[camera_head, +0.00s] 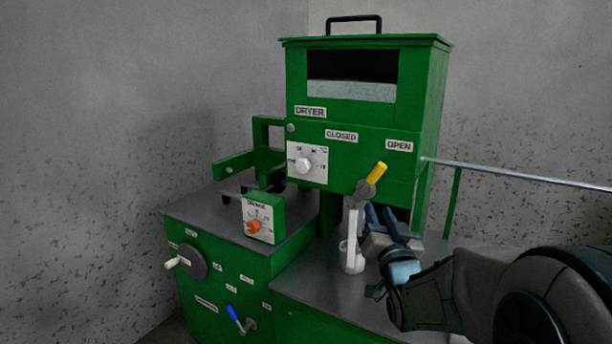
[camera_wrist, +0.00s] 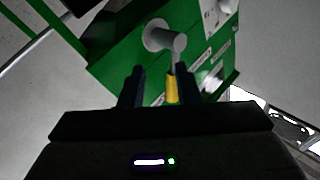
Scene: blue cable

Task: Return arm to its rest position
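My gripper (camera_head: 381,213) is at the right front of the green dryer machine (camera_head: 352,115), just below a lever with a yellow handle (camera_head: 376,172) in the head view. Its two dark fingers are spread apart, with nothing held between them. In the wrist view the fingers of my gripper (camera_wrist: 160,82) are also apart. The yellow handle (camera_wrist: 172,89) shows between them, closer to the right finger, and seems to lie beyond the tips. My arm reaches in from the lower right of the head view.
A white spout-like part (camera_head: 351,240) stands left of my gripper, close by. A metal rod (camera_head: 520,177) runs out to the right above my arm. A lower green cabinet (camera_head: 225,280) with a blue-handled lever (camera_head: 235,319) stands at the left. Open space lies at the right.

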